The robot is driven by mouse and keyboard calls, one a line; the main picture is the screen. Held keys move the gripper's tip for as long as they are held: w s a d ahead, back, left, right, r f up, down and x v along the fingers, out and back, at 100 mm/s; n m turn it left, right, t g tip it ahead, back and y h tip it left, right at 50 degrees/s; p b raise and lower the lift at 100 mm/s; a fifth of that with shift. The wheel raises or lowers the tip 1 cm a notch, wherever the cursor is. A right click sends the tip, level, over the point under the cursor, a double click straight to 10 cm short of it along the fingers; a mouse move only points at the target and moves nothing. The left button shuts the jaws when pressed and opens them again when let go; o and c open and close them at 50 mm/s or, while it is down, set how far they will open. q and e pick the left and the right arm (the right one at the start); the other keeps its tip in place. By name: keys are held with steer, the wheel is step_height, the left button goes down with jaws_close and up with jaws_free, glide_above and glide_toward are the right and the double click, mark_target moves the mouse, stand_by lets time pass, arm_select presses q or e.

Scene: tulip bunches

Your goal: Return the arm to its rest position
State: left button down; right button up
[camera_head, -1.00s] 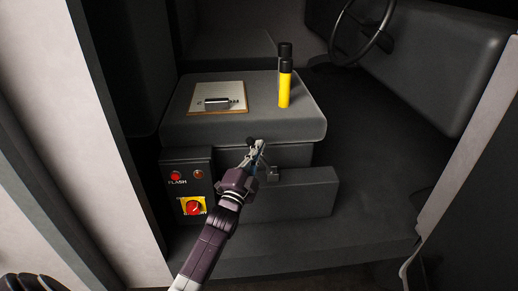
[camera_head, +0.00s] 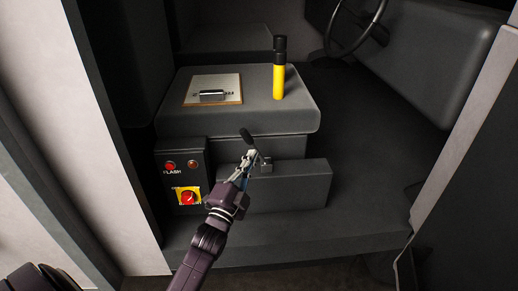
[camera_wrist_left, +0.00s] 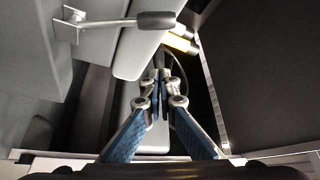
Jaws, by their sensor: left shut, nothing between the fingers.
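My left arm reaches in from the bottom of the head view. Its left gripper (camera_head: 252,156) is shut and empty in front of the dark seat box. A lever with a black grip (camera_head: 246,135) stands just beyond the fingertips in that view. In the left wrist view, the fingers (camera_wrist_left: 161,82) are together with nothing between them. The lever's black grip (camera_wrist_left: 156,20) and its metal bracket (camera_wrist_left: 68,25) lie apart from the fingers at the top. My right gripper is not in view.
A switch box with a red knob (camera_head: 187,197) is at left. A steering wheel (camera_head: 352,42) is at the back. Door frames bound both sides.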

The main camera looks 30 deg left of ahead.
arm_select(q)
steer(key=s+d+f+n+g+h, duration=0.1)
steer(key=s+d+f+n+g, duration=0.25)
steer(key=s+f+g, duration=0.35)
steer(key=s+d+f+n+g+h, duration=0.1)
steer(key=s+d+f+n+g, duration=0.25)
steer(key=s+f, duration=0.4)
steer(key=s+d+f+n+g, duration=0.1)
steer(key=s+d+f+g, duration=0.2)
steer(key=s, duration=0.6)
steer(key=s+d+f+n+g, duration=0.1)
steer(key=s+d+f+g, duration=0.25)
steer(key=s, duration=0.55)
steer(key=s+f+g, duration=0.2)
steer(key=s+f, duration=0.1)
steer(key=f, duration=2.5)
steer(key=s+a+f, duration=0.3)
steer(key=s+f, duration=1.1)
steer(key=s, duration=0.2)
steer(key=shift+s+a+f+g+h, duration=0.2)
steer(key=shift+g+h, duration=0.1)
steer(key=shift+g, duration=0.1)
